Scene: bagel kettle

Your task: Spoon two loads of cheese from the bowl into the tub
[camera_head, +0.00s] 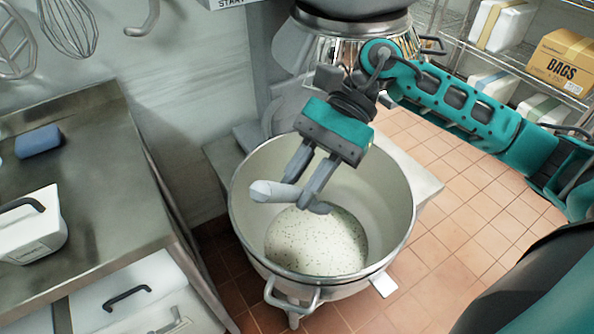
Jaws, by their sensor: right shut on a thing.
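The large steel bowl (240,215) stands in the middle of the head view and holds a pale, dark-speckled mound of cheese (315,245). My right gripper (302,192) reaches down over the bowl and is shut on a light grey utensil (272,191), probably the spoon. Its thick pale end sticks out left of the fingers, near the bowl's left rim. The other end is hard to make out at the cheese's upper edge; I cannot tell whether it touches. A white container (40,238) with a dark handle, possibly the tub, sits on the left counter. My left gripper is not in view.
The steel counter (95,150) carries a blue sponge-like block (38,141). White bins (150,275) are below it. A whisk (68,25) and other tools hang on the wall. A mixer (350,25) stands behind the bowl. Shelves with boxes (562,62) are upper right; tiled floor is clear.

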